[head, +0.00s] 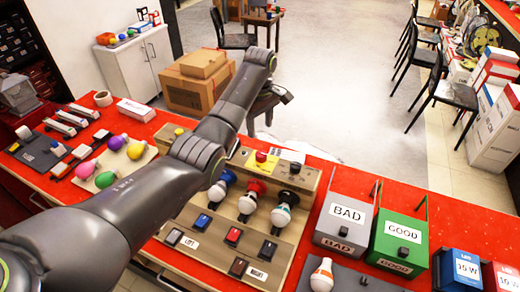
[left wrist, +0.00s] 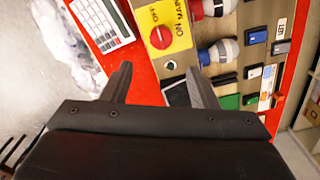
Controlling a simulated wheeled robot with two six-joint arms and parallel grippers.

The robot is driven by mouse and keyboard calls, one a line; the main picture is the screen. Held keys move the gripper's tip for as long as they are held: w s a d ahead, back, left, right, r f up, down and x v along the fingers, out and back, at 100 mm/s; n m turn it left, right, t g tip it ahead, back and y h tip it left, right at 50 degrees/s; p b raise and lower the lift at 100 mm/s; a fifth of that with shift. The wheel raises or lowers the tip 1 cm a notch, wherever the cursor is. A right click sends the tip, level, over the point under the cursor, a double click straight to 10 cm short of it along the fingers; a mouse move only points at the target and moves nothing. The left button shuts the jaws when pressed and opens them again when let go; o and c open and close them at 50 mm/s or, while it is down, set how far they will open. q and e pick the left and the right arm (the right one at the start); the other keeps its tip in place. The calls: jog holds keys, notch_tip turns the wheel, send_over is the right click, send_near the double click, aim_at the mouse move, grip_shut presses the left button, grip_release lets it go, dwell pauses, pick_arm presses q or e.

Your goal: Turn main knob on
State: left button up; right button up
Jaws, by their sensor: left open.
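The main knob is a red knob on a yellow plate at the top of the wooden test panel (head: 250,235). The knob (head: 261,156) shows in the head view just right of my left forearm. In the left wrist view the knob (left wrist: 161,37) sits beside the printed words OFF and ON MAIN; I cannot tell which word it points to. My left gripper (head: 270,98) is beyond the panel's far edge. Its two fingers (left wrist: 158,75) are apart and empty, with the knob ahead of the gap and not touched. My right gripper is not in view.
Bulbs stand in blue, red and black sockets (head: 282,214) below the knob, with switches under them. A grey BAD bin (head: 345,215) and green GOOD bin (head: 402,238) stand right. Colored bulbs (head: 117,142) lie left.

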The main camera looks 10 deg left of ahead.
aim_at(260, 152)
pick_arm(q)
notch_tip(260, 152, down, 10)
jog(key=shift+f+p, duration=0.25)
jog(key=shift+p, duration=0.05)
jog(key=c, duration=1)
